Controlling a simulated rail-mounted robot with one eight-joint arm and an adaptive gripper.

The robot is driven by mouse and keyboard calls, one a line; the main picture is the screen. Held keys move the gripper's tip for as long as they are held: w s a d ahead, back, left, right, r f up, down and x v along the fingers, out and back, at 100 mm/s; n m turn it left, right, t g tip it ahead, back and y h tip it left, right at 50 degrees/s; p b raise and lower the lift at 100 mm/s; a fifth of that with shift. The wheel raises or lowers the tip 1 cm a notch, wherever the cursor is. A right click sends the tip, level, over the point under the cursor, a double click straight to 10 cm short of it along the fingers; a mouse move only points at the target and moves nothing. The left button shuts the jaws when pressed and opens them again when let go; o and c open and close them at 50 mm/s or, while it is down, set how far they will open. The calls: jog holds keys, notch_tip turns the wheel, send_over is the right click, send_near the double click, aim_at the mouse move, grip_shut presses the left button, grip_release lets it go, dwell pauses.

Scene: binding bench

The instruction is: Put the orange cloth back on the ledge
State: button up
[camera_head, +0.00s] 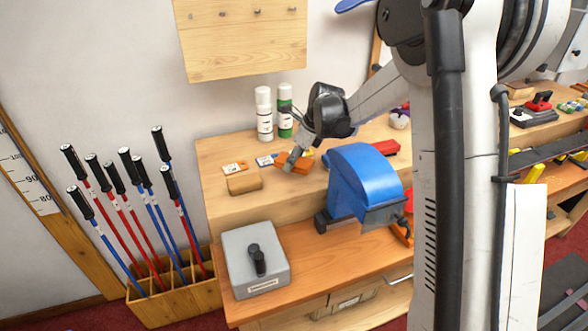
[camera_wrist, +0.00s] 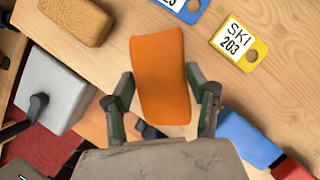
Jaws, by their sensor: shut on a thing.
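The orange cloth (camera_head: 297,168) is at the front part of the raised wooden ledge (camera_head: 218,158); it also shows in the wrist view (camera_wrist: 160,65) as a folded pad. My gripper (camera_head: 290,160) is shut on it, with one finger at each side edge of the cloth in the wrist view (camera_wrist: 167,92). The pad's far end appears over the ledge wood and its near end around the front edge. Whether it touches the ledge or hangs just above it, I cannot tell.
A tan block (camera_head: 245,184) lies left of the cloth. A yellow tag (camera_wrist: 240,42) and a blue tag (camera_wrist: 183,8) lie beyond it. Two bottles (camera_head: 264,113) stand behind. A blue machine (camera_head: 363,180) is close on the right; a grey box (camera_head: 255,262) stands lower left.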

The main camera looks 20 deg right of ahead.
aim_at(294, 176)
jog(key=shift+f, duration=2)
jog(key=shift+f, duration=0.1)
jog(key=o, duration=1.1)
